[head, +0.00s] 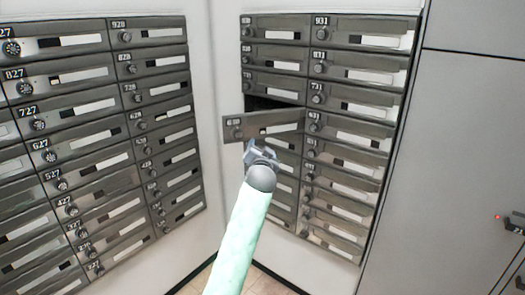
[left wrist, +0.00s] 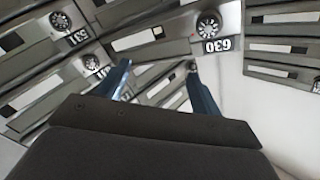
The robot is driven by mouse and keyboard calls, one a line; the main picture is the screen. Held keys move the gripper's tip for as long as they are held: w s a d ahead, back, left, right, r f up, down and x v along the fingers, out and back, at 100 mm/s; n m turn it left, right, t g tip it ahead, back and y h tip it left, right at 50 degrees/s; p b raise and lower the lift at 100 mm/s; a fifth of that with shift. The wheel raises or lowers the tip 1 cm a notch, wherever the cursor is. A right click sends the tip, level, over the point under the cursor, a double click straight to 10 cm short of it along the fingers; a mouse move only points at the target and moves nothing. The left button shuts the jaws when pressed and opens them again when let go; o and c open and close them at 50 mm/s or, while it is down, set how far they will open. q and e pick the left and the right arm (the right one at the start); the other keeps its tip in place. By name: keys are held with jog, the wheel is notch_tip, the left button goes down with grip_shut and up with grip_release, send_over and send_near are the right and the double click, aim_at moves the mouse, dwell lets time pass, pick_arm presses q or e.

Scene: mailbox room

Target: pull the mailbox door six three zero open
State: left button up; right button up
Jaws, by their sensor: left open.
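The mailbox door 630 (head: 272,125) stands swung out from the right-hand bank in the head view, with a dark gap showing above it. Its round dial and upside-down number show on the door in the left wrist view (left wrist: 170,28). My left gripper (head: 260,152) is just below the door's lower edge, near its dial side. In the left wrist view the two blue fingers of my left gripper (left wrist: 158,80) are apart, with nothing seen held between them. Whether a finger touches the door I cannot tell. My right gripper is not in view.
The other doors of the right-hand bank (head: 365,60) look shut. Another mailbox bank (head: 75,120) covers the left wall. A pale wall corner (head: 218,70) lies between them. A large grey panel (head: 450,150) stands at the right.

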pick_arm(q)
jog(key=s+b, duration=0.1)
jog(key=s, duration=0.5)
jog(key=shift+s+d+b, duration=0.2)
jog(key=shift+d+b, duration=0.1)
jog(key=shift+b, duration=0.1)
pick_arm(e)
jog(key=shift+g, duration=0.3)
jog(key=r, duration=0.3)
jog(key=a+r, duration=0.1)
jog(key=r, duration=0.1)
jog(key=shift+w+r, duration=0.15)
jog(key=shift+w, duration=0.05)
pick_arm(q)
jog(key=shift+r, duration=0.1)
jog(key=shift+c, duration=0.5)
